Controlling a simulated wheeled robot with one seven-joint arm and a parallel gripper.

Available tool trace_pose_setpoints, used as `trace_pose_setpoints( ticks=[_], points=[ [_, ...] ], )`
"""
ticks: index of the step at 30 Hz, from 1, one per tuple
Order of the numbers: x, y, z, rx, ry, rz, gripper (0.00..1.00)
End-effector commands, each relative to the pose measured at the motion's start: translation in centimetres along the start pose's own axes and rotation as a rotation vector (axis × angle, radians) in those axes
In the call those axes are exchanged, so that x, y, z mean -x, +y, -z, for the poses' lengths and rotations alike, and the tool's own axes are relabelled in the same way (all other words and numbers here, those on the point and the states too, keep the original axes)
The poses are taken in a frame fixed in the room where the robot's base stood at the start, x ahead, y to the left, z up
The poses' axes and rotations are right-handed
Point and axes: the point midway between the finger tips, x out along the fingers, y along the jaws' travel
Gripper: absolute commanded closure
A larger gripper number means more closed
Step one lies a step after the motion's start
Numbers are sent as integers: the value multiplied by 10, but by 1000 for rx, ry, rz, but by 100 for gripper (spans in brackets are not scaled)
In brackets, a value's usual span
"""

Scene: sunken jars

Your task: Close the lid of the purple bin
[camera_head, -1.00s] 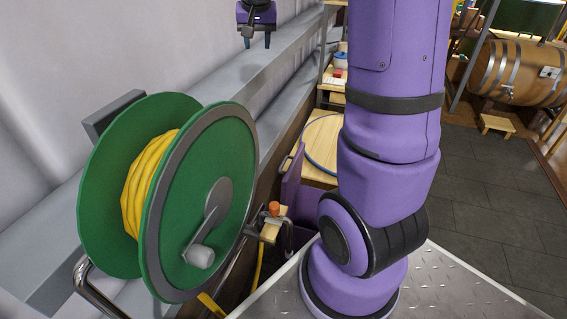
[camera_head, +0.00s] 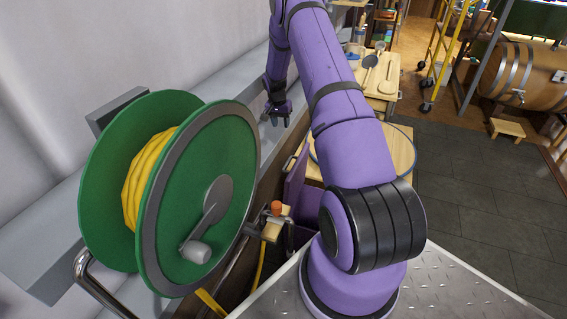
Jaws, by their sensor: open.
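A purple panel (camera_head: 295,180), which looks like the raised lid of the purple bin, stands upright with a small handle near its top left. A purple surface (camera_head: 301,238) behind the tap could be part of the bin body. Most of the bin is hidden by my arm, the tap and the metal plate. My gripper (camera_head: 278,121) is open and empty. It appears above and slightly left of the panel, in front of the grey ledge and apart from the panel.
A green hose reel (camera_head: 203,198) with yellow hose fills the left. A tap with an orange knob (camera_head: 276,208) stands close to the panel. A wooden table (camera_head: 399,150) with a blue hoop is beyond my arm. Dark floor at the right is open.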

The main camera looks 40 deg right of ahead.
Motion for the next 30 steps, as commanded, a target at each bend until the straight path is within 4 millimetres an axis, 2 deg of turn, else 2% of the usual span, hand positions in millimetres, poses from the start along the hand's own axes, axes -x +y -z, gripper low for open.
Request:
trace_pose_setpoints(
  ticks=[1, 6, 9, 17, 30],
  points=[
    [-23, 1, -1, -11, -18, -8, 58],
    [-72, 5, -3, -44, -55, -25, 58],
    [-89, 6, -4, -56, -66, -30, 58],
    [-113, 7, -7, -61, -73, -33, 58],
    [-185, 10, -12, -61, -72, -33, 58]
  ],
)
